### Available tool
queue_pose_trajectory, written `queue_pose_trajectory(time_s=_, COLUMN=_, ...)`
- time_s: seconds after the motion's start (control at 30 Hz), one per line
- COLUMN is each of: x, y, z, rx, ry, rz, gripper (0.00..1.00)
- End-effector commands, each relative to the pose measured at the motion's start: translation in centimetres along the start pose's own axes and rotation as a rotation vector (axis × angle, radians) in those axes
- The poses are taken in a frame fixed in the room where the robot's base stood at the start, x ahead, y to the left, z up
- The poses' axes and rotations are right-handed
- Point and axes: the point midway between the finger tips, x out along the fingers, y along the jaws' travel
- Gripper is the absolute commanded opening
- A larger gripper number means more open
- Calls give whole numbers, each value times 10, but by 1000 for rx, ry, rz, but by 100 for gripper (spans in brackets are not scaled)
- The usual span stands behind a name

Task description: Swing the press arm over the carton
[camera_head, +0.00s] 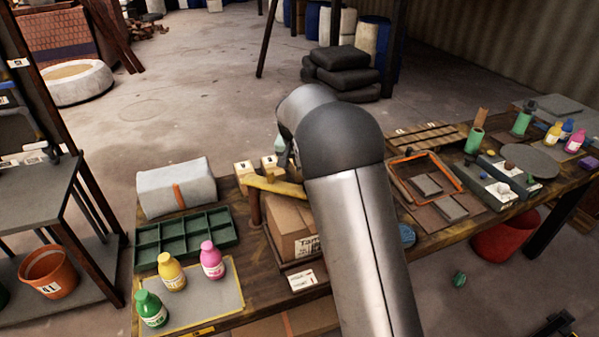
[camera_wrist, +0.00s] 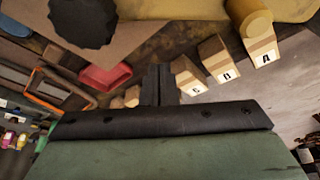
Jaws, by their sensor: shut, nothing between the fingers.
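The yellow press arm (camera_head: 270,186) sits at the left back of the carton, above a brown post (camera_head: 254,208). Its right part runs toward the carton's back edge and my arm hides what lies beyond. The brown carton (camera_head: 287,222) stands on the bench, its right side hidden by my arm. In the wrist view a yellow part of the press arm (camera_wrist: 185,8) crosses the top, and a dark scalloped knob (camera_wrist: 82,24) shows over a brown surface. My gripper (camera_wrist: 157,84) is shut and empty, near the labelled blocks in that view. Its fingertips are hidden in the head view.
Labelled wooden blocks (camera_wrist: 218,58) stand close behind the press arm. A green compartment tray (camera_head: 185,238), a grey padded case (camera_head: 176,188) and several bottles (camera_head: 171,271) occupy the left bench. An orange-rimmed frame (camera_head: 426,174) lies to the right.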

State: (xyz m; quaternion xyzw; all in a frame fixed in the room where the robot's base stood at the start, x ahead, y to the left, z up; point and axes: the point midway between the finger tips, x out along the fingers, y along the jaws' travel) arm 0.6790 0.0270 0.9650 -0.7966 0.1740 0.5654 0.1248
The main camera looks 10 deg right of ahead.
Motion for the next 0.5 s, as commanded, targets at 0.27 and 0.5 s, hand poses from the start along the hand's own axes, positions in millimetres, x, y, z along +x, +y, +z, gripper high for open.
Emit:
queue_pose_trajectory(time_s=0.27, x=-53, y=-2, z=0, rx=-1, ry=5, rz=-2, gripper=0)
queue_pose_trajectory(time_s=0.5, x=-75, y=-2, z=0, rx=-1, ry=3, rz=-1, gripper=0)
